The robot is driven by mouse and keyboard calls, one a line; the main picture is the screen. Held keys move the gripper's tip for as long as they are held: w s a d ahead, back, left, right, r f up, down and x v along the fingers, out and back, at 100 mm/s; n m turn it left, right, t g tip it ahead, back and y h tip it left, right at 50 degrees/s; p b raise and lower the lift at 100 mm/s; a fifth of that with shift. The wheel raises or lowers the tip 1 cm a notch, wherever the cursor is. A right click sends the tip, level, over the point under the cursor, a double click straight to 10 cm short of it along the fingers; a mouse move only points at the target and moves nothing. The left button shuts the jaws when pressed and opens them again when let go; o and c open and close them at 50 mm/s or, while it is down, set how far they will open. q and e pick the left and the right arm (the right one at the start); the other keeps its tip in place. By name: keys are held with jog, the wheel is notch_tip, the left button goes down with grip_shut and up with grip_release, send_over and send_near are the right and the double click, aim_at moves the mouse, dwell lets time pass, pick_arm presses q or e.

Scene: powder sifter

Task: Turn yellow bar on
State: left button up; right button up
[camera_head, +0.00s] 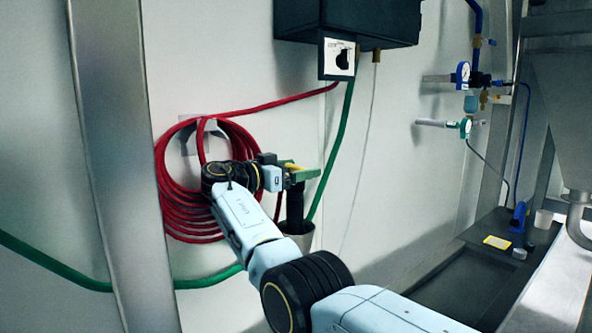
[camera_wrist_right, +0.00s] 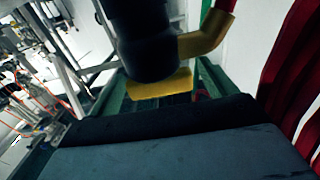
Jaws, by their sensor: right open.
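The yellow bar (camera_head: 291,167) shows as a small strip beside my right gripper (camera_head: 302,176) in the head view, partly hidden by it. In the right wrist view the yellow bar (camera_wrist_right: 160,86) lies just below a black cylindrical fitting (camera_wrist_right: 142,45), close in front of my gripper. My right gripper is open. It is right at the bar, but I cannot tell whether the fingers touch it. My left gripper is not in view.
A coiled red hose (camera_head: 178,205) hangs on the wall behind my wrist. A green hose (camera_head: 337,150) runs down nearby. A dark box (camera_head: 345,18) is above, and a metal post (camera_head: 118,165) stands at the left. Gauges (camera_head: 463,75) and a dark bench are at the right.

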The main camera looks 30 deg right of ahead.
jog(key=a, duration=0.7)
jog(key=shift+s+a, duration=0.25)
